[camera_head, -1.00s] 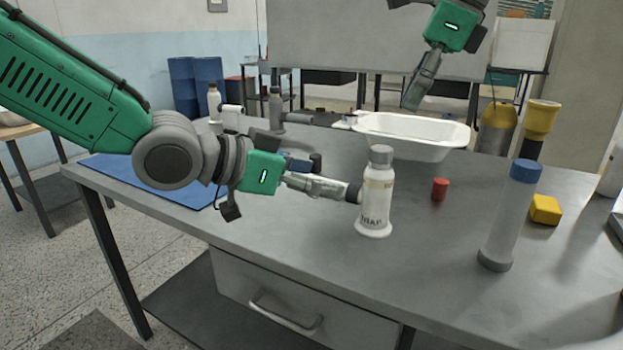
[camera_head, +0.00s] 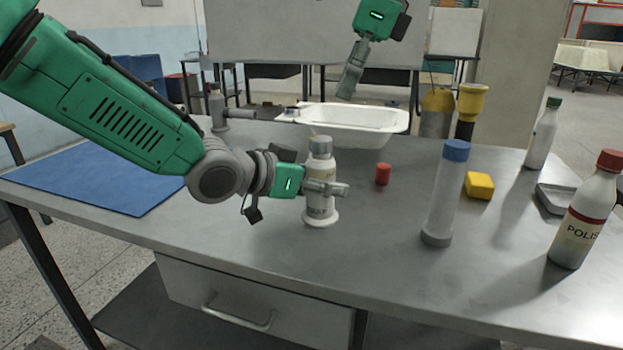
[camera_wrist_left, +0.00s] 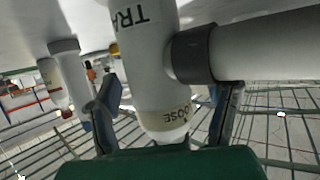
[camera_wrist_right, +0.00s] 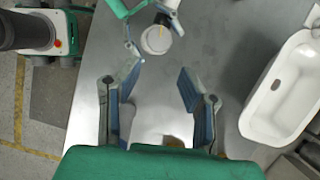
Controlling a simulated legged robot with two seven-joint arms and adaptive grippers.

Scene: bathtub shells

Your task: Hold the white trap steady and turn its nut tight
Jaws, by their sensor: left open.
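The white trap (camera_head: 320,208), marked TRAP, stands upright on the grey bench with a grey cap (camera_head: 320,146) on top. The left wrist view shows its white body (camera_wrist_left: 148,65), a LOOSE label, and a dark grey collar (camera_wrist_left: 194,54) on a side pipe (camera_wrist_left: 265,48). I cannot tell which grey part is the nut. My left gripper (camera_head: 328,188) is open, with its fingers on either side of the trap body. My right gripper (camera_head: 347,85) is open and empty above the far bench; the right wrist view shows the trap (camera_wrist_right: 157,40) beyond its fingers (camera_wrist_right: 157,88).
A white tub (camera_head: 360,117) lies behind the trap. A red cylinder (camera_head: 383,174), a blue-capped tube (camera_head: 446,195) and a yellow block (camera_head: 479,185) stand to the right. A POLISH bottle (camera_head: 588,215) is far right. A blue mat (camera_head: 100,180) lies left. Bench in front is clear.

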